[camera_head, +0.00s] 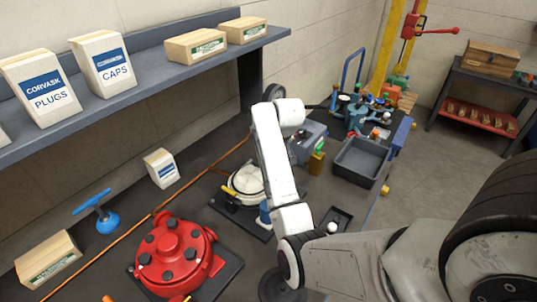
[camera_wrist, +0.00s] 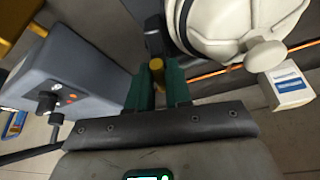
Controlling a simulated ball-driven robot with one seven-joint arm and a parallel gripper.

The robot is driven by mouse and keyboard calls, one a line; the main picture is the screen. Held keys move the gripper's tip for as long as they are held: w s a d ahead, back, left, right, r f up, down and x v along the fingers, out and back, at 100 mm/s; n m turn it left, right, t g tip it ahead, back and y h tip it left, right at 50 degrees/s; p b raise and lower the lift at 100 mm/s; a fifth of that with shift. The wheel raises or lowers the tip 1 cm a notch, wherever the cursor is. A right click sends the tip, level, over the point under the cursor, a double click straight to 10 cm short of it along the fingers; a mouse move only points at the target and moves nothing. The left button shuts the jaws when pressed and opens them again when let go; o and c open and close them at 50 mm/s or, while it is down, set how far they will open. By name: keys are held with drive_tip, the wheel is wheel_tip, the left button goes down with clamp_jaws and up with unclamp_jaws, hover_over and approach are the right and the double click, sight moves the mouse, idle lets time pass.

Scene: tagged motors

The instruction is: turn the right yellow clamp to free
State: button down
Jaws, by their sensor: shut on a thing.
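My gripper (camera_wrist: 157,82) has two green fingers in the wrist view. They are shut on a small yellow piece (camera_wrist: 157,66), which I take to be the right yellow clamp; only its rounded end shows between the fingertips. The white motor (camera_wrist: 226,25) is just beyond, up and to the right of the fingers. In the head view, the white motor (camera_head: 246,181) is partly covered by my arm on its right side. A yellow clamp (camera_head: 230,205) shows at its left front. My gripper and the held clamp are hidden behind my arm there.
A grey box with a black knob (camera_wrist: 62,75) stands close left of my gripper; it also shows in the head view (camera_head: 308,143). A red motor (camera_head: 176,255) sits in front left. A grey tray (camera_head: 360,162) is to the right. An orange cable (camera_head: 130,229) runs along the left.

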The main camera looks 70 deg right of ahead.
drive_tip(key=shift+d+n+y, duration=0.1)
drive_tip(key=shift+n+y, duration=0.5)
drive_tip(key=shift+n, duration=1)
drive_tip(key=c, duration=1)
unclamp_jaws()
drive_tip(key=shift+c, duration=0.2)
